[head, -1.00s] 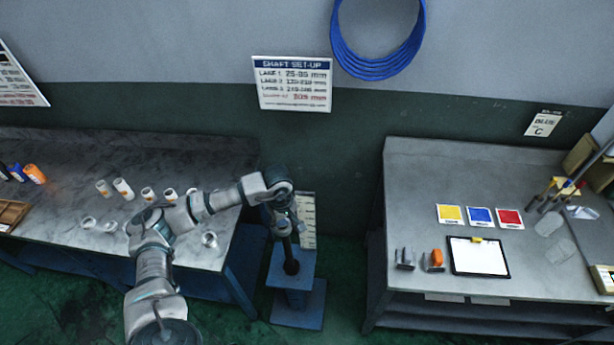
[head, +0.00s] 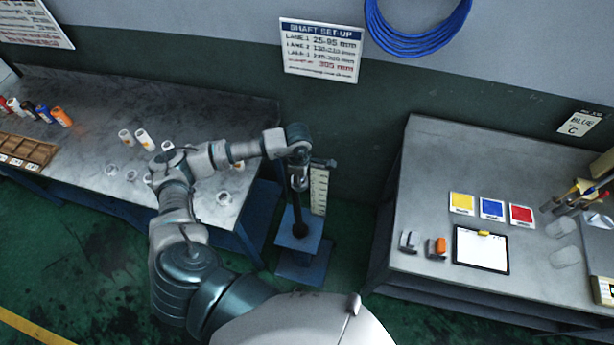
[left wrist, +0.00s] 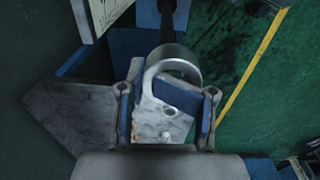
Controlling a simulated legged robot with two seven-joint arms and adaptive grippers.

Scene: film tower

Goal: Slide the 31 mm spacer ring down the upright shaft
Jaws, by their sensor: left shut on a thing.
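The spacer ring is a pale metallic band (left wrist: 170,53) held between the two fingers of my left gripper (left wrist: 168,95) in the left wrist view. In the head view my left gripper (head: 299,181) is above the blue stand (head: 290,265), close to the dark upright shaft (head: 298,213). The shaft (left wrist: 166,22) also shows in the left wrist view, just beyond the ring's far rim. I cannot tell whether the ring is around the shaft or beside its top. The ring is hidden by the gripper in the head view. My right gripper is not in view.
A pale scale board (head: 319,190) stands right behind the shaft. The left bench (head: 90,110) bears several white cylinders and rings. The right bench (head: 420,170) holds coloured cards and a clipboard (head: 481,250). Green floor lies between the benches.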

